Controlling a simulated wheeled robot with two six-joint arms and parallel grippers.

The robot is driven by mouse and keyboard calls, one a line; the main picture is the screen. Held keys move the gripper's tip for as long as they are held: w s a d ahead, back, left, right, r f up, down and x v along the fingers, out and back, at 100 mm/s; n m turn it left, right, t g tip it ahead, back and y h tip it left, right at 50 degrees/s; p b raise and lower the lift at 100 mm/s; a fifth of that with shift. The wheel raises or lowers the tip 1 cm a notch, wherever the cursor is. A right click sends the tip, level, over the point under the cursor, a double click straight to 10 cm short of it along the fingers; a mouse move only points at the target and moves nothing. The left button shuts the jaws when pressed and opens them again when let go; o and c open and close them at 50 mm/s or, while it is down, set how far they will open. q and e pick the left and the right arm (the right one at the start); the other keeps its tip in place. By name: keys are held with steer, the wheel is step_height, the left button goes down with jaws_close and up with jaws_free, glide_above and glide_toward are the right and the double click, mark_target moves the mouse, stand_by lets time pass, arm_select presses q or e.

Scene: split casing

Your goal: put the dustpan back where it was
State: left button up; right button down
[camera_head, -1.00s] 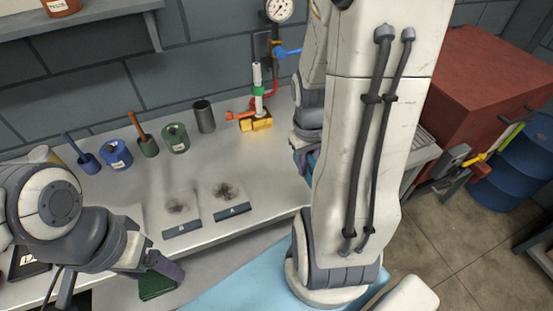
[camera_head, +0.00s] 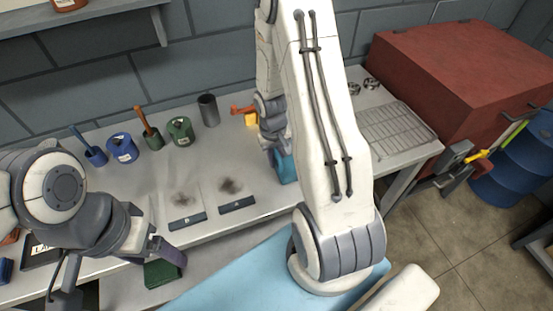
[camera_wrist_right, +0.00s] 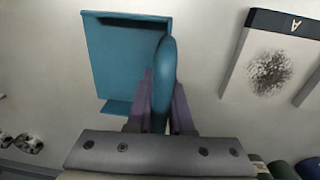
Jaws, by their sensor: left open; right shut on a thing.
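The teal dustpan (camera_wrist_right: 122,52) is in my right gripper (camera_wrist_right: 160,95), whose purple fingers are shut on its rounded handle in the right wrist view. Its flat pan extends to the left of the handle. In the head view only a teal part of the dustpan (camera_head: 286,166) shows beside my right arm, over the bench (camera_head: 225,165); my right gripper is hidden there. I cannot tell whether the dustpan touches the bench. My left gripper (camera_head: 168,256) is open near the bench's front edge, above a dark green object (camera_head: 162,273).
Two marked plates with dark dust patches (camera_head: 228,187) lie left of the dustpan. Blue and green pots (camera_head: 122,147) and a dark cup (camera_head: 208,110) stand at the back left. A wire rack (camera_head: 395,127) and a red box (camera_head: 450,85) are at the right.

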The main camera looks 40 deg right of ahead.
steer(key=shift+f, duration=0.4)
steer(key=c, duration=0.8)
jaws_free()
steer(key=r, duration=0.7)
steer(key=r+b, duration=0.1)
steer(key=r, duration=0.3)
steer(key=shift+a+r, duration=0.15)
steer(key=shift+a, duration=0.15)
steer(key=shift+a+r, duration=0.15)
steer(key=shift+r, duration=0.25)
